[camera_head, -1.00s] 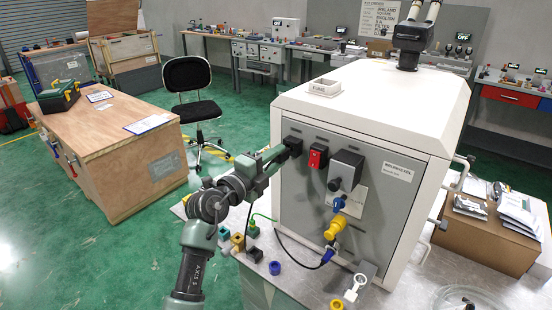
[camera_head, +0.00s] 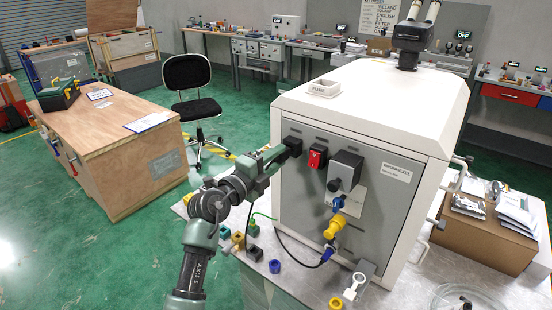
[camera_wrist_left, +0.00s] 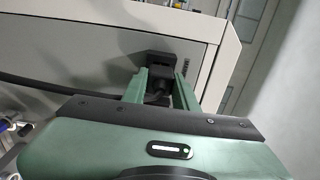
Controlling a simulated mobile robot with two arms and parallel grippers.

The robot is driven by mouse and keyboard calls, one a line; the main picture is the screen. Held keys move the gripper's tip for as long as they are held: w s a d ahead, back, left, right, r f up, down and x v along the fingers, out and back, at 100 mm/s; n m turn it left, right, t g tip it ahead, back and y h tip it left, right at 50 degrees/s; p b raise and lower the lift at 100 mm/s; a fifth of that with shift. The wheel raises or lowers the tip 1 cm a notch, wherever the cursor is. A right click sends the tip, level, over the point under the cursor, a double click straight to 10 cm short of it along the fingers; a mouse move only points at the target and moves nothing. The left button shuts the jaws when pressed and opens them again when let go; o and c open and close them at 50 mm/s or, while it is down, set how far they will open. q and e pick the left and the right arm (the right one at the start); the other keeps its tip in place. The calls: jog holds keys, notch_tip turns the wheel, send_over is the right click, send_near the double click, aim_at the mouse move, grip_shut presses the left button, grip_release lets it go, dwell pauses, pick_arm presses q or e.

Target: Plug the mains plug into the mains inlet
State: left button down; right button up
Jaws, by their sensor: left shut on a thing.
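The mains plug (camera_wrist_left: 157,88) is black and sits between the two green fingers of my left gripper (camera_wrist_left: 157,92), which is shut on it. Its black cable runs off to the left in the left wrist view. The mains inlet (camera_wrist_left: 157,66) is a dark block on the machine's grey front panel, straight ahead of the plug. In the head view my left gripper (camera_head: 281,153) reaches the panel's upper left, at the black inlet block (camera_head: 293,146). The plug is against the inlet; how deep it sits is hidden. My right gripper is not in view.
The white machine (camera_head: 375,100) stands on a bench. Its panel carries a red switch (camera_head: 317,157), a black box (camera_head: 345,170), and blue and yellow connectors (camera_head: 334,228). Several small coloured parts (camera_head: 252,242) lie on the bench at the lower left. A wooden crate (camera_head: 120,160) stands further left.

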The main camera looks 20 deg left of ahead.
pick_arm(q)
jog(key=shift+x, duration=0.85)
jog(key=c, duration=1.2)
grip_release()
jog(key=shift+r, duration=0.1)
jog(key=shift+o, duration=0.9)
jog(key=shift+w, duration=0.15)
jog(key=shift+s+a+p, duration=0.25)
jog(key=shift+s+p, duration=0.4)
jog(key=shift+p, duration=0.25)
jog(key=shift+p+v, duration=0.7)
jog(key=shift+v, duration=0.45)
